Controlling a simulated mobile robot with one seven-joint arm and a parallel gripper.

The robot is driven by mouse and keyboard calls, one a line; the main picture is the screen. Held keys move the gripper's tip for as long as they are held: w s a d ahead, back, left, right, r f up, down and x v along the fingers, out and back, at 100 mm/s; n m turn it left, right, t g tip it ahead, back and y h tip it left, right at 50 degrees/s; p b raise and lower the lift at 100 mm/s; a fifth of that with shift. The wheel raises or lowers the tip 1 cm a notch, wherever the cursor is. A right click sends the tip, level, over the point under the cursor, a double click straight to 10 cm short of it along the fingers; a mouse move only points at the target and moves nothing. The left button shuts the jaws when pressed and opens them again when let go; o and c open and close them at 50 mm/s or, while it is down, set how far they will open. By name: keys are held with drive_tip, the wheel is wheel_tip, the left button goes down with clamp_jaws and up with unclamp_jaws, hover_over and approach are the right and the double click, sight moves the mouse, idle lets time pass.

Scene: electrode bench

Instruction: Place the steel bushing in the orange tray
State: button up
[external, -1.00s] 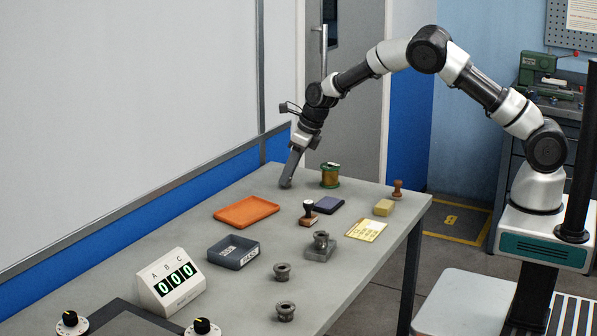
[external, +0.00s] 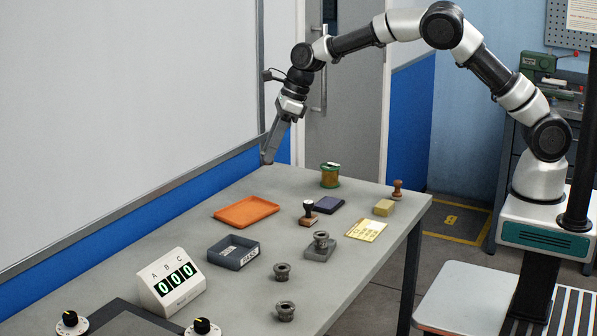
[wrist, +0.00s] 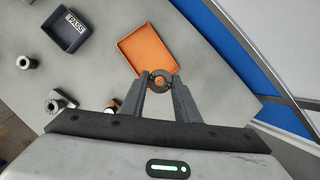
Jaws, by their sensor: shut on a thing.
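My gripper (external: 268,160) is shut on a steel bushing (wrist: 162,72), which shows as a dark ring between the fingertips in the wrist view (wrist: 161,84). The gripper is raised near the table's far left edge, behind the orange tray. The orange tray (external: 246,211) lies flat on the table and looks empty. It also shows in the wrist view (wrist: 136,52), partly behind the held bushing.
A grey PASS tray (external: 234,253) and a counter box (external: 170,283) stand nearer. Two other bushings (external: 282,271) (external: 285,311) stand on the table; another (external: 321,240) is on a grey block. A stamp (external: 308,213) and green spool (external: 330,175) stand right of the orange tray.

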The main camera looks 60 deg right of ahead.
wheel_tip(320, 180, down, 10)
drive_tip(key=shift+a+r+b, duration=0.15)
drive_tip(key=shift+b, duration=0.35)
drive_tip(key=shift+f, duration=0.65)
drive_tip(key=o, duration=1.1)
